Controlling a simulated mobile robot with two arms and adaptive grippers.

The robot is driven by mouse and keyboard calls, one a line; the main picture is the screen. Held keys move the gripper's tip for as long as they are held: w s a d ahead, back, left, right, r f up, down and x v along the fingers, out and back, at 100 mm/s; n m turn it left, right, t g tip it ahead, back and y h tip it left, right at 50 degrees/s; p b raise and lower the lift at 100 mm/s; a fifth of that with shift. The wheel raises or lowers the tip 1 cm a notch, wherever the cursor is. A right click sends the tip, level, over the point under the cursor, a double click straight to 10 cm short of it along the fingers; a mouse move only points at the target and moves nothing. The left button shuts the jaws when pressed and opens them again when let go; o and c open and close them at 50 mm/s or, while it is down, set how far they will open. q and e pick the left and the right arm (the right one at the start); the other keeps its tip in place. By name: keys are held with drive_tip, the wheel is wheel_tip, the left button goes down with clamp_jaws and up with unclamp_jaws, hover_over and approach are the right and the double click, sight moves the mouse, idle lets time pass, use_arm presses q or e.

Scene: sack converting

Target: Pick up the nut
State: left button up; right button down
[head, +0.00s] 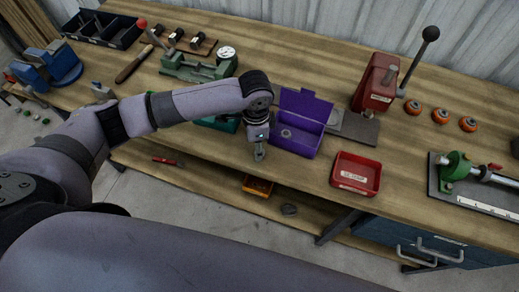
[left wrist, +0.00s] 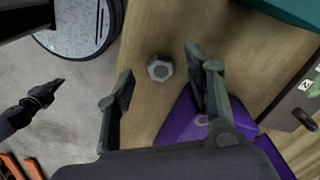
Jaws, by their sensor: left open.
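The nut (left wrist: 160,68) is a grey six-sided piece with a round centre, lying flat on the wooden bench near its front edge. My left gripper (left wrist: 160,63) is open, with one finger to each side of the nut in the left wrist view; I see no contact. In the head view my left gripper (head: 259,152) points down at the bench's front edge, just left of the purple box. The nut cannot be made out there, hidden at the gripper. My right gripper cannot be identified.
The open purple box (head: 297,146) holds a small grey round piece (head: 286,133). A red tray (head: 356,174) stands to its right, and a teal container (head: 218,124) is behind my arm. A yellow-orange tray (head: 257,186) sits on the lower shelf.

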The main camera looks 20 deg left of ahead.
use_arm(q)
drive_tip(key=shift+f, duration=1.3)
drive_tip(key=shift+c, duration=0.4)
clamp_jaws()
